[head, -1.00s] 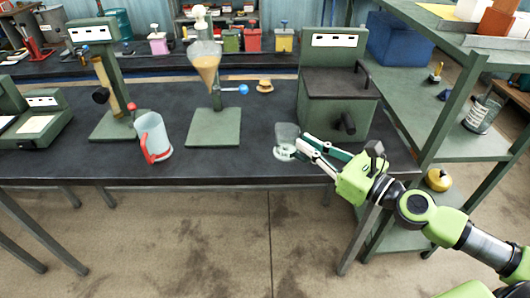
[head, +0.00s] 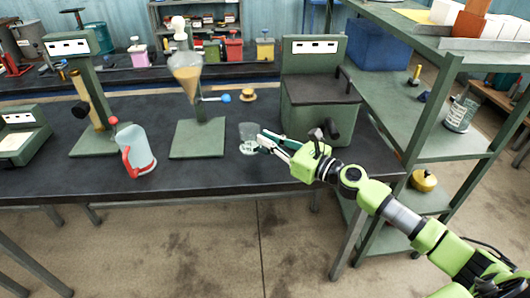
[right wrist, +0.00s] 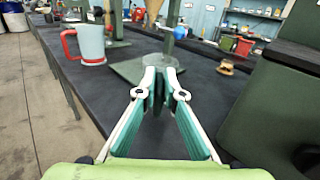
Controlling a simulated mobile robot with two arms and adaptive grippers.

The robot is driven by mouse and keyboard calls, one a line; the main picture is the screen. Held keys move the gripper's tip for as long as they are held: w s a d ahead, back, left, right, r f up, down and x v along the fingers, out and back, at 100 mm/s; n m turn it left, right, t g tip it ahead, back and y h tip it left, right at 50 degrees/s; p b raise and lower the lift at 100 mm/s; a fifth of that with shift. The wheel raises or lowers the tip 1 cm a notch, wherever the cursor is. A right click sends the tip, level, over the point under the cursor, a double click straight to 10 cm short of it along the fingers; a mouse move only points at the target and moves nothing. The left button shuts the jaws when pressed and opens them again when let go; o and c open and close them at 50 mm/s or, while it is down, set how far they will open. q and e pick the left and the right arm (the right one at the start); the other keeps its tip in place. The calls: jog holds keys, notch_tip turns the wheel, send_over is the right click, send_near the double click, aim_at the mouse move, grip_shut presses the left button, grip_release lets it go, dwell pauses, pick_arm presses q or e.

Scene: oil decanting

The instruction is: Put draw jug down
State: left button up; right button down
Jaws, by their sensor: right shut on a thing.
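A small clear jug (head: 248,131) is upright at the tips of my right gripper (head: 263,142). It is over the black bench (head: 215,182), between the funnel stand and the green box machine. I cannot tell whether its base touches the bench. My right gripper is shut on it from the right. My left gripper is out of view.
The funnel stand (head: 198,140) holds a funnel of tan liquid (head: 188,82). The green box machine (head: 312,105) stands right of the clear jug. A small tan object (head: 247,95) lies behind it. A green shelf (head: 400,128) is at right. The bench front is clear.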

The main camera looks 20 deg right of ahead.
jog(key=shift+w+a+f, duration=0.15)
jog(key=shift+w+f, duration=0.75)
jog(key=shift+f, duration=0.2)
notch_tip(320, 180, down, 3)
jog(key=shift+w+f+b, duration=0.1)
jog(key=shift+b, duration=0.65)
jog(key=c, duration=2.1)
grip_release()
jog(key=shift+c, duration=0.2)
